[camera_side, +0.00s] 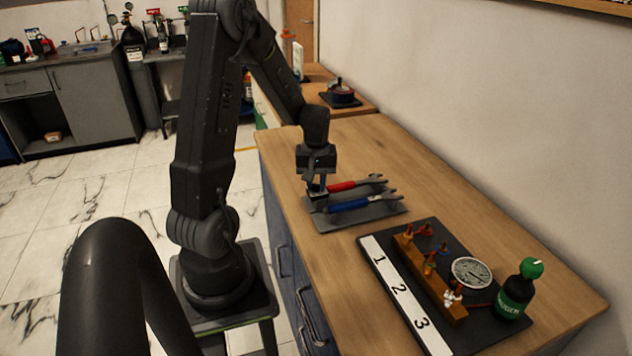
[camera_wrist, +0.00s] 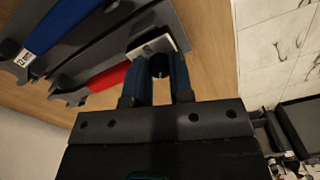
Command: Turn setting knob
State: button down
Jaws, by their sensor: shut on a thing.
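My gripper (camera_side: 317,190) is low over the left end of the grey tool tray (camera_side: 375,214). The red-handled wrench (camera_side: 342,186) lies behind a blue-handled wrench (camera_side: 350,204). Which knob is the setting knob I cannot tell.
The rig stands on a black board (camera_side: 480,335) with a white strip (camera_side: 402,295) numbered 1, 2, 3. A green-capped bottle (camera_side: 515,292) stands at its right. Bare wooden bench (camera_side: 440,195) lies behind the tray and rig; a wall runs along its back.

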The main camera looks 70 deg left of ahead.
aim_at(317, 185)
jog(key=m, duration=1.2)
dwell(0.5)
jog(key=c, duration=1)
grip_release()
notch_tip(317, 185, up, 14)
jog(key=shift+d, duration=0.1)
